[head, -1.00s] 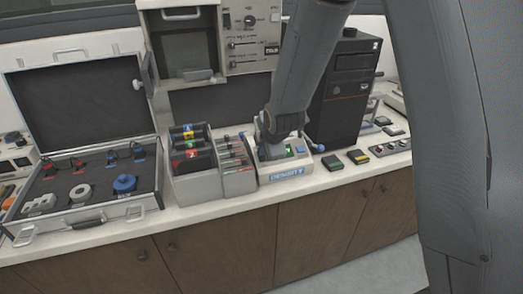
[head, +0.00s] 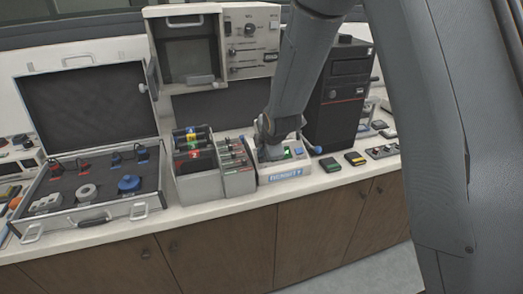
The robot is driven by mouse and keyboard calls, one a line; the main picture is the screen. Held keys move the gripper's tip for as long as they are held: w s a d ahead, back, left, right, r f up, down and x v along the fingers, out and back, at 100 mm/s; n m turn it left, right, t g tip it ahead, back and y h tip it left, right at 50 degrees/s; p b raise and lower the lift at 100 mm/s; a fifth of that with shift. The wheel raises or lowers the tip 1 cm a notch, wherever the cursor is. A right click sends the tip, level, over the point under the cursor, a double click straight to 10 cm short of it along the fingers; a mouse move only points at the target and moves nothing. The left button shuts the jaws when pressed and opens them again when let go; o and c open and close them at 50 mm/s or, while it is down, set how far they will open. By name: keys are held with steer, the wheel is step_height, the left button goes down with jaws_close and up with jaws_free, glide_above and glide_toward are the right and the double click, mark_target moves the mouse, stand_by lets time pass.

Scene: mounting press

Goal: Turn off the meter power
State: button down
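The meter looks to be the small off-white device (head: 285,172) on the counter, with a blue "DENSITY" label on its front and a small green lit spot on top. A blue-tipped lever or knob (head: 318,149) stands at its right side. My gripper (head: 270,152) is down at the top left of this device, at the end of my grey arm. Its fingers are small and partly hidden, so I cannot tell whether they are open or touch the device. The power switch cannot be made out.
A grey bin of labelled cartridges (head: 199,186) and a rack of tools (head: 238,181) stand close left of the device. An open case (head: 90,215) lies further left. A black computer tower (head: 340,100) stands behind right. Small boxes (head: 331,164) lie to the right.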

steer(key=shift+a+f, duration=0.15)
steer(key=shift+f, duration=0.15)
steer(key=shift+s+d+f, duration=0.25)
steer(key=shift+s+f, duration=0.4)
steer(key=shift+s, duration=0.1)
steer(key=r+p, duration=0.1)
steer(key=p, duration=0.1)
steer(key=shift+d+r+p, duration=0.15)
steer(key=shift+r+p, duration=0.15)
steer(key=r, duration=0.2)
steer(key=shift+d+r+p, duration=0.25)
steer(key=shift+r+p, duration=0.1)
steer(key=shift+p, duration=0.05)
steer(key=b+v, duration=0.2)
steer(key=v, duration=0.9)
steer(key=shift+a, duration=0.2)
